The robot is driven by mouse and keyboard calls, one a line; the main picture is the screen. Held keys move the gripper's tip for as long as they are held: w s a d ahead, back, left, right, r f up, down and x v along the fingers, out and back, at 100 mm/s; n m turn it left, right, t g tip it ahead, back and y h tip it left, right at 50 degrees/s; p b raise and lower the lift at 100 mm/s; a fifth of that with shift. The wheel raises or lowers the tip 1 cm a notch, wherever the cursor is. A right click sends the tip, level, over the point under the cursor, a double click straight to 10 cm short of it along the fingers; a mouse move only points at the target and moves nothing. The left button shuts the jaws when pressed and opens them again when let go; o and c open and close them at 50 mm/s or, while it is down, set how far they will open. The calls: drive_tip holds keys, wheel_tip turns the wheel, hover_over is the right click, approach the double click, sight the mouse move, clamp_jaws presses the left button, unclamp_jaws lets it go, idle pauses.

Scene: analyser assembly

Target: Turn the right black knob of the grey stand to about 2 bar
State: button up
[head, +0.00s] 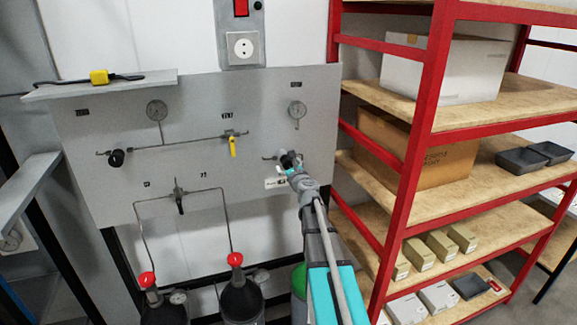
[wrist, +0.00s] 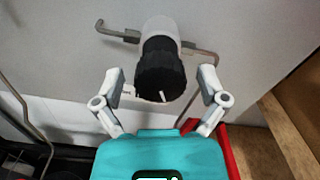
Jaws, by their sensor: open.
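The right black knob (wrist: 160,70) sits on a light grey valve body with a bent pipe on the grey stand. In the wrist view it is between the two fingers of my gripper (wrist: 162,92), with gaps on both sides. A small white mark shows on the knob's near end. In the head view the right knob (head: 287,158) is partly hidden by my gripper (head: 283,169). My gripper is open around the knob. The right gauge (head: 297,109) is on the grey stand panel (head: 200,100) above the knob; its needle is too small to read.
A left black knob (head: 116,158), a left gauge (head: 157,110) and a yellow-handled valve (head: 233,146) are on the same panel. A red-framed shelf (head: 415,150) with boxes stands close on the right. Bottles with red caps (head: 236,259) stand below the panel.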

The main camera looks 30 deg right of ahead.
drive_tip(key=shift+s, duration=0.15)
drive_tip(key=s+a, duration=0.1)
drive_tip(key=s, duration=1)
drive_tip(key=shift+s+a, duration=0.3)
drive_tip(key=shift+s, duration=0.05)
idle(0.4)
drive_tip(key=s+a+f+n+g+y+b, duration=0.1)
drive_tip(key=a+f+n+g+y, duration=0.25)
drive_tip(key=a+n, duration=0.35)
drive_tip(key=s+a+f+n+g+y+b, duration=0.1)
drive_tip(key=a+f+n+g+y, duration=0.1)
drive_tip(key=a+f+n, duration=0.45)
drive_tip(key=s+a+f+n+g+y+b, duration=0.1)
drive_tip(key=a+f+n+g+y, duration=0.2)
drive_tip(key=a+n, duration=0.5)
drive_tip(key=s+a+f+n+g+h+b, duration=0.1)
drive_tip(key=s+a+f+n+g+h, duration=0.1)
drive_tip(key=s+f+n+g+h, duration=0.1)
drive_tip(key=s+a+f+n+g+h+b, duration=0.1)
drive_tip(key=s+a+f+n+g+h, duration=0.1)
drive_tip(key=s+f+n+g, duration=0.4)
drive_tip(key=shift+s+a+f+n+h, duration=0.2)
drive_tip(key=shift+s+f+n+h, duration=0.45)
drive_tip(key=shift+s+n, duration=1.8)
drive_tip(key=shift+s+f+m, duration=0.2)
drive_tip(key=shift+s+m, duration=0.35)
drive_tip(key=shift+m, duration=0.05)
